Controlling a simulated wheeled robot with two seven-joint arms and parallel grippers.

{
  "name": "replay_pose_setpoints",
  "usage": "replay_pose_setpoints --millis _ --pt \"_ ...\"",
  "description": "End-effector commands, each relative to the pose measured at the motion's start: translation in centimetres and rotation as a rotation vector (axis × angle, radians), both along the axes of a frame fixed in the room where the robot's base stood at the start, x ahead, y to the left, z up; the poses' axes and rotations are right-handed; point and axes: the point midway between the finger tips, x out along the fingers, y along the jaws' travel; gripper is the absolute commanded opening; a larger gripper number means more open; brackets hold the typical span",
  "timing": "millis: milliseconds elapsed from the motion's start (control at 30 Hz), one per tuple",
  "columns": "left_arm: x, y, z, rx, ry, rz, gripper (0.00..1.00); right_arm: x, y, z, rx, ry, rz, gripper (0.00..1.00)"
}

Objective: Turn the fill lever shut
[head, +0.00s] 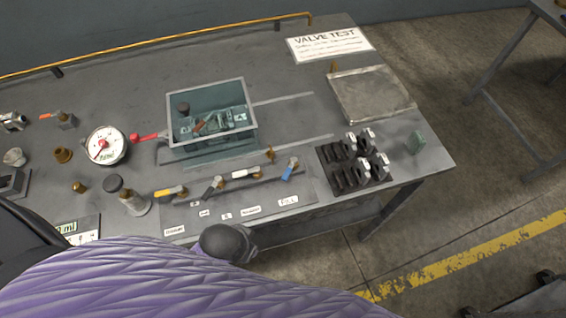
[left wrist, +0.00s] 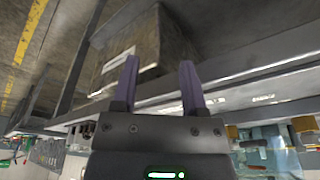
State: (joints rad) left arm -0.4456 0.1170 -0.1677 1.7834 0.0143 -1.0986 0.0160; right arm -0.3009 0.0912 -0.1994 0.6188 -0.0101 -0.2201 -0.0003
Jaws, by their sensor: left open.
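The fill lever (head: 289,171) has a blue handle and sits at the right end of a row of levers on the bench, above a small label that appears to read FILL (head: 288,201). Its handle slants up to the right. My left gripper (left wrist: 160,68) shows in the left wrist view with its two purple fingers apart and nothing between them. It points at a brown box below the bench, away from the lever. The lever is not seen in that view. My right gripper is not in view.
Beside the blue lever stand white (head: 246,174), black (head: 213,187) and yellow (head: 170,191) levers. A water tank (head: 208,148) stands behind them, a black block rack (head: 352,164) to the right. A pressure gauge (head: 105,145) is left. A metal tray (head: 371,94) lies back right.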

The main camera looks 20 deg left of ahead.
Motion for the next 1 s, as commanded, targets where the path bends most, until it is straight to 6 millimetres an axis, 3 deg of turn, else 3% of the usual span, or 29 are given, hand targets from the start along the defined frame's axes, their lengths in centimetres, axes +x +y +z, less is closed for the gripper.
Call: replay_pose_setpoints --millis 200,300,467,600,833,933,1000 --pt "3.8 -2.4 10.3 -0.071 -0.041 -0.013 0.55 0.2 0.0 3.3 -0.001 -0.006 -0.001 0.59" --pt "5.9 -4.5 13.2 -0.12 -0.019 -0.041 0.55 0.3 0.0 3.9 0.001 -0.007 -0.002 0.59" --pt "8.8 -6.5 14.5 -0.14 0.041 -0.076 0.55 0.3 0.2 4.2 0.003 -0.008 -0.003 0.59" --pt "11.8 -7.0 15.0 -0.109 0.106 -0.075 0.55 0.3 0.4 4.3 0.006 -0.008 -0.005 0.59" --pt "16.8 -4.9 16.4 0.0 0.193 0.027 0.55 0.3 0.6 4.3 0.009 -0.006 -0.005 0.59" --pt "17.6 -4.2 16.5 0.022 0.207 0.06 0.55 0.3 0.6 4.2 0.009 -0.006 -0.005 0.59" --pt "17.6 -4.2 15.4 0.024 0.212 0.065 0.55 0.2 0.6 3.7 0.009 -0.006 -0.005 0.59"
